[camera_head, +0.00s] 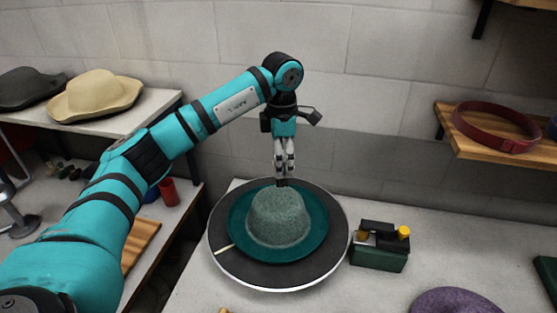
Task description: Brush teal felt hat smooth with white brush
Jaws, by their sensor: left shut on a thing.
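The teal felt hat (278,217), with a mottled grey-green crown and a smooth darker brim, lies crown up on a round black turntable (228,262) with a pale rim. My left gripper (283,178) points straight down at the back of the crown. Its fingers are shut on a small dark thing, mostly hidden between the tips; I cannot tell whether this is the white brush or whether it touches the felt. A thin pale stick (223,249) lies at the left of the brim. My right gripper is not in view.
A purple felt piece (456,302) lies at the front right. A shelf at right holds a red band (496,127). Two hats, one tan (96,95), rest on the left shelf. A red cup (169,191) stands below.

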